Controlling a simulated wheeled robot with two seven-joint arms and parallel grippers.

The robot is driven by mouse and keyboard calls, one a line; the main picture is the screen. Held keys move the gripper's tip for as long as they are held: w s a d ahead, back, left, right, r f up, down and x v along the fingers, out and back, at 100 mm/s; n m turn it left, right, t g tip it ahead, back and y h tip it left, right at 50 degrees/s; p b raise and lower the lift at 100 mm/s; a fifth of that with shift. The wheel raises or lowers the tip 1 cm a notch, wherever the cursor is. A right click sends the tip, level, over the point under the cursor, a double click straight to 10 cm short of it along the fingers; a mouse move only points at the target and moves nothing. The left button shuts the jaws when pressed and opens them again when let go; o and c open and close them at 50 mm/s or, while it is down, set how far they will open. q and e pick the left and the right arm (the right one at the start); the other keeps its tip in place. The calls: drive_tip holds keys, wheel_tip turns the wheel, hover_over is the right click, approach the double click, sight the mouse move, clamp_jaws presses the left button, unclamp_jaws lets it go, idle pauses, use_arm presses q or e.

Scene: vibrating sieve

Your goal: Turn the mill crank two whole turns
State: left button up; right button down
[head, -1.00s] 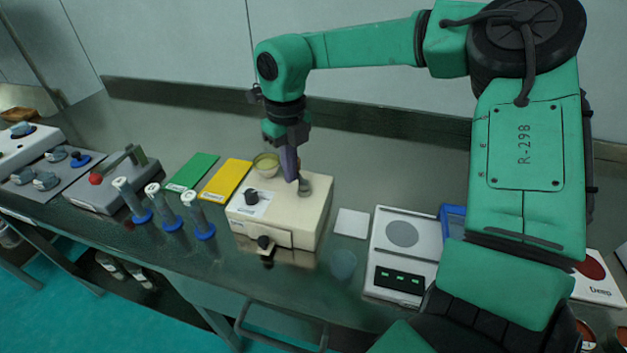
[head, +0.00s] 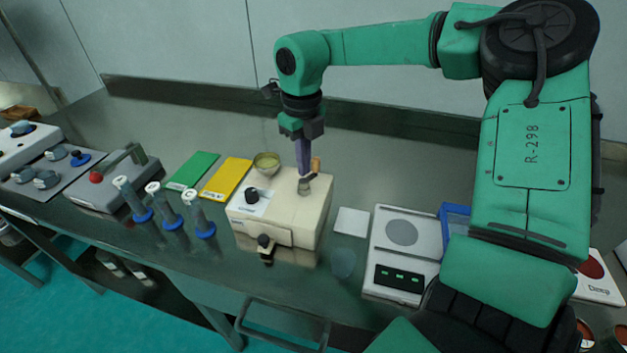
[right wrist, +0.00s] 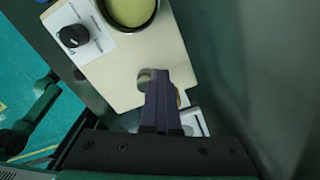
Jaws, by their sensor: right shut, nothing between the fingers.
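The mill is a cream box (head: 285,228) on the bench, with a grey metal crank hub (head: 304,188) on top. An orange-brown crank handle (head: 316,164) stands upright beside it. My right gripper (head: 303,176) points down over the hub, its dark fingers shut and empty. The fingers are just left of the handle in the head view; I cannot tell if they touch it. In the right wrist view the fingers (right wrist: 160,103) cover most of the crank, and the hub (right wrist: 146,78) shows just past them. My left gripper is out of view.
A bowl of yellow-green contents (head: 266,163) is at the mill's back left, and a black knob (head: 252,196) is on its top. Blue-based tubes (head: 205,230) stand to the left. A white scale (head: 402,233) and square pad (head: 351,222) are to the right.

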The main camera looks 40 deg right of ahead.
drive_tip(key=shift+s+d, duration=0.9)
drive_tip(key=shift+s, duration=0.1)
